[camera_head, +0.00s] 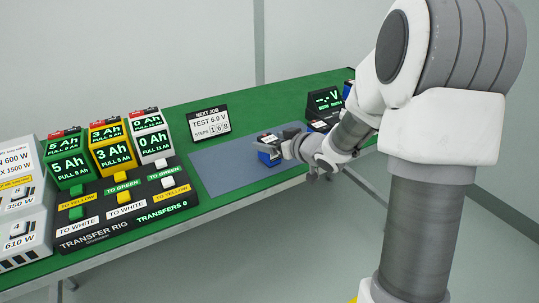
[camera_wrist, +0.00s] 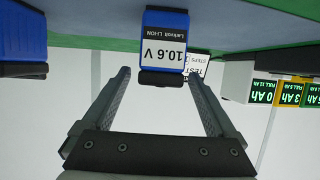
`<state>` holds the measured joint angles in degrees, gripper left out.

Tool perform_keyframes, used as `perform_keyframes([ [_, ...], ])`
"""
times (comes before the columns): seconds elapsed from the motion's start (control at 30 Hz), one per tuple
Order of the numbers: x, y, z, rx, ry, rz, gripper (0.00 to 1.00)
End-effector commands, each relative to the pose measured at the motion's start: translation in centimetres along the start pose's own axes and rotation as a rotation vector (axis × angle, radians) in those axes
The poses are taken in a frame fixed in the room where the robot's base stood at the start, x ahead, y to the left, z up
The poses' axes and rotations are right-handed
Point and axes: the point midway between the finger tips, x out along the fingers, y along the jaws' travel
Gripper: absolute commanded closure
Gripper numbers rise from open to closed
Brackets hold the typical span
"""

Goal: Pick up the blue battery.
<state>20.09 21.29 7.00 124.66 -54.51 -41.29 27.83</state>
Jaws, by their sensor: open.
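The blue battery (camera_wrist: 165,20) is in the upper middle of the wrist view, with a white label reading 10.6 V and a dark cap. In the head view the blue battery (camera_head: 266,158) stands on the grey mat, partly hidden by my gripper (camera_head: 291,152). In the wrist view my gripper (camera_wrist: 159,75) is open and empty, one finger on each side of the battery's dark cap. No contact shows. I cannot tell how far the cap reaches between the fingertips.
A blue object (camera_wrist: 20,35) is at the left edge of the wrist view. A display reading "-.- V" (camera_head: 325,101) stands at the table's far right. A sign reading TEST 6.0 V (camera_head: 209,121) stands behind the mat (camera_head: 220,174). The transfer rig (camera_head: 120,215) is on the left.

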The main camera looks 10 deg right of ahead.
Motion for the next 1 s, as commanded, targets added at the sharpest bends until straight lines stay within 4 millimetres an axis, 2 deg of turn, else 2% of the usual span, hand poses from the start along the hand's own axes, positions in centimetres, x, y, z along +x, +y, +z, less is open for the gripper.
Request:
perform_keyframes([
  [0.1, 1.24, -0.05, 0.13, -0.001, -0.001, -0.001, 0.07],
  [0.37, 1.39, 0.00, -0.05, 0.000, 0.000, 0.001, 0.07],
  [0.87, 1.36, 0.01, -0.01, 0.000, -0.001, 0.001, 0.97],
  [1.0, 1.36, 0.01, -0.01, 0.000, -0.001, 0.001, 1.00],
])
